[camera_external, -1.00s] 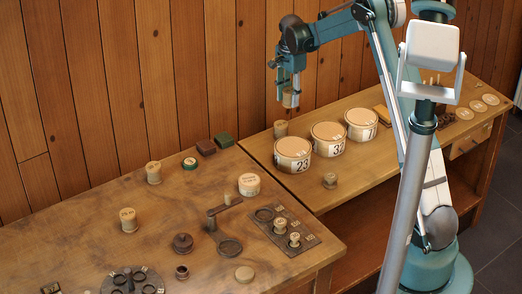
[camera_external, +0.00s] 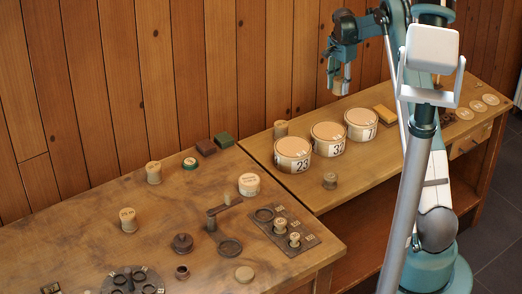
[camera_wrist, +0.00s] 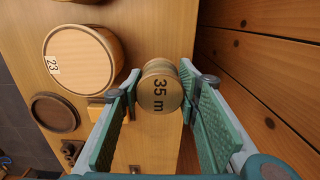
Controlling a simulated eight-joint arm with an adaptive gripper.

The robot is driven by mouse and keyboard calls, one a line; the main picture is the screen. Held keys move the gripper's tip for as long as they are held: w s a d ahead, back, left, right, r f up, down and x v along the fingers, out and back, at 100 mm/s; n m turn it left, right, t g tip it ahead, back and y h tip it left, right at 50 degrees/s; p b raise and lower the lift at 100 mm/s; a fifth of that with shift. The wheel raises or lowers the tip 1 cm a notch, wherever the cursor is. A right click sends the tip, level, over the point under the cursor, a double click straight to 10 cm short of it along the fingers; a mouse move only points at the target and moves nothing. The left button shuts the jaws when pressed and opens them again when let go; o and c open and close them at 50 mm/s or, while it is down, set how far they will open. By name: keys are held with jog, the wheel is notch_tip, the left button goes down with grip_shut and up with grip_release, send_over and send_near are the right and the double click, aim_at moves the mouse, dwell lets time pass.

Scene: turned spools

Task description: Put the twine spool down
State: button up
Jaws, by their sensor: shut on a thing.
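The held spool, a tan round piece marked "35 m" (camera_wrist: 160,92), sits between the two green finger pads in the wrist view, its labelled end facing the camera. My gripper (camera_external: 338,84) is shut on it. In the external view the spool (camera_external: 341,89) shows small below the fingers, in front of the plank wall and above the back of the right bench (camera_external: 300,196). It appears held in the air. The wrist view shows bench wood beyond it; the exact gap below is hard to tell.
Three numbered round tins (camera_external: 328,139) stand in a row on the right bench, with a yellow block (camera_external: 384,113) beyond them. The left bench (camera_external: 80,240) holds more spools and dark parts.

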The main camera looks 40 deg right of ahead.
send_over(337, 114)
jog(key=shift+d+f, duration=0.15)
jog(key=shift+f, duration=3)
jog(key=shift+f+b, duration=0.3)
jog(key=shift+f, duration=1.6)
jog(key=shift+f, duration=0.2)
jog(key=o, duration=0.9)
jog(key=shift+r, duration=0.1)
jog(key=shift+r, duration=0.15)
notch_tip(337, 114, up, 12)
jog(key=shift+p, duration=0.35)
